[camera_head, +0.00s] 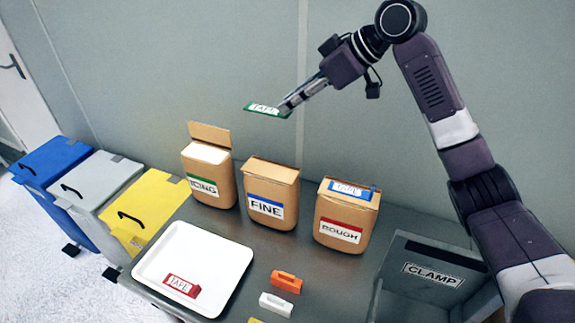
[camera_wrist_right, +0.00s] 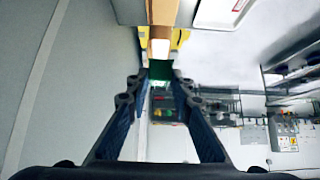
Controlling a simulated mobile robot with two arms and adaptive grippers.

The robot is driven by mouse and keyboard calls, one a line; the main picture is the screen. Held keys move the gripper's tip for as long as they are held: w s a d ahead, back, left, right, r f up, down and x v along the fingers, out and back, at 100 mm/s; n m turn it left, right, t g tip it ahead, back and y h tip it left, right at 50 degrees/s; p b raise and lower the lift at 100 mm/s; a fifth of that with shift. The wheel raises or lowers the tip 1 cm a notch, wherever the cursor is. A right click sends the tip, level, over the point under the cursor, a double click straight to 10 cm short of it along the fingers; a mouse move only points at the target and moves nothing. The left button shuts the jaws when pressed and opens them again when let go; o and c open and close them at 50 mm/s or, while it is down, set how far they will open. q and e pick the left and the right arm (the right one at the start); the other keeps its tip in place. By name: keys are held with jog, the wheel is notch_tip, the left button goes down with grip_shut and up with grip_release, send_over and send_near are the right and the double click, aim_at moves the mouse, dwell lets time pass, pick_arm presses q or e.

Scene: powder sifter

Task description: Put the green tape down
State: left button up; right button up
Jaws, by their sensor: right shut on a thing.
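My right gripper (camera_head: 288,104) is shut on the green tape (camera_head: 262,109), a flat green piece with a white label. It holds the tape in the air above the FINE bag, near the back wall. In the right wrist view the green tape (camera_wrist_right: 160,72) shows between the fingertips (camera_wrist_right: 159,78). A red tape (camera_head: 182,286) lies on the white tray (camera_head: 232,262). A blue tape (camera_head: 351,190) lies on top of the ROUGH bag (camera_head: 338,235). My left gripper is not in view.
The ICING bag (camera_head: 208,185), its top flap up, and the FINE bag (camera_head: 268,209) stand left of the ROUGH bag. An orange clip (camera_head: 287,282) and a white clip (camera_head: 276,304) lie in front. The CLAMP bin (camera_head: 420,285) is at right. Blue, grey and yellow bins stand left. Most of the tray is bare.

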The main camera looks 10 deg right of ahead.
notch_tip(320, 180, down, 13)
jog(key=shift+f+p, duration=0.2)
jog(key=shift+p, duration=1)
notch_tip(320, 180, down, 4)
jog(key=shift+f+p, duration=0.1)
jog(key=shift+p, duration=0.45)
jog(key=shift+f, duration=0.15)
jog(key=o, duration=0.7)
jog(key=shift+o, duration=0.2)
